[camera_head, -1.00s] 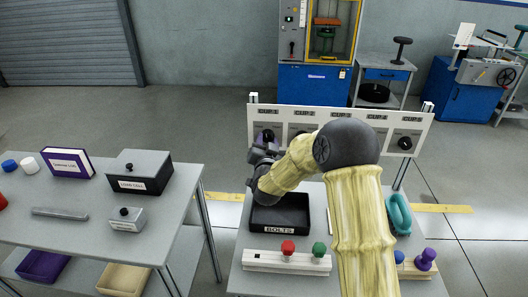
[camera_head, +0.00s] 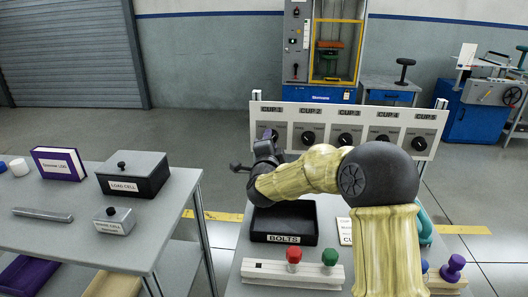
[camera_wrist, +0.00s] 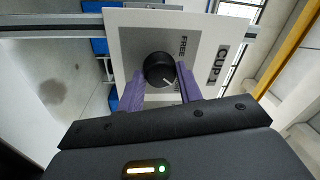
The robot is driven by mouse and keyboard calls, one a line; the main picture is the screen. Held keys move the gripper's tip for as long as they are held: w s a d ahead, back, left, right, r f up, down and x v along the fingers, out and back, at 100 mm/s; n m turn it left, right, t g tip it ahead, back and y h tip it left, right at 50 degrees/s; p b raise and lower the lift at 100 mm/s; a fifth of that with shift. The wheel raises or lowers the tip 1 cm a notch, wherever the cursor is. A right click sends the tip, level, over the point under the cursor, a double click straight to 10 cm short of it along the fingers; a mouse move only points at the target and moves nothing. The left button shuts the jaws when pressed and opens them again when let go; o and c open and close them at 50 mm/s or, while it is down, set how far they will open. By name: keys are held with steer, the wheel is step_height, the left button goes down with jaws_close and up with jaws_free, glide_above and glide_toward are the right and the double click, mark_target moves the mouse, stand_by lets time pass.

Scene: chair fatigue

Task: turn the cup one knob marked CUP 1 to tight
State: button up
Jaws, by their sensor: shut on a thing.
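The CUP 1 knob (camera_wrist: 160,68) is round and black, on a grey-and-white panel in the wrist view. Its label, CUP 1, runs sideways at the right, and FREE is printed nearer the knob. A white pointer line on the knob points toward the lower right in that view. No TIGHT mark is visible. My gripper (camera_wrist: 162,84) has purple fingers on either side of the knob and is shut on it. In the head view, my gripper (camera_head: 268,143) is at the far left of the panel (camera_head: 343,108) and partly covers this knob.
Similar knobs for CUP 2 (camera_head: 308,138) and others continue rightward along the panel. A black BOLTS tray (camera_head: 284,239) lies below my arm. Red (camera_head: 294,255) and green (camera_head: 330,257) knobs stand at the bench front. A side table (camera_head: 150,237) is at left.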

steer(key=shift+d+m+b, duration=0.15)
steer(key=shift+m+b, duration=0.3)
steer(key=shift+m, duration=0.25)
steer(key=o, duration=1)
steer(key=shift+s, duration=0.1)
steer(key=s, duration=0.5)
steer(key=s+f, duration=0.1)
steer(key=s, duration=0.5)
steer(key=s+a, duration=0.1)
steer(key=s, duration=0.5)
steer(key=shift+s+f+p, duration=0.1)
steer(key=shift+f+p, duration=0.2)
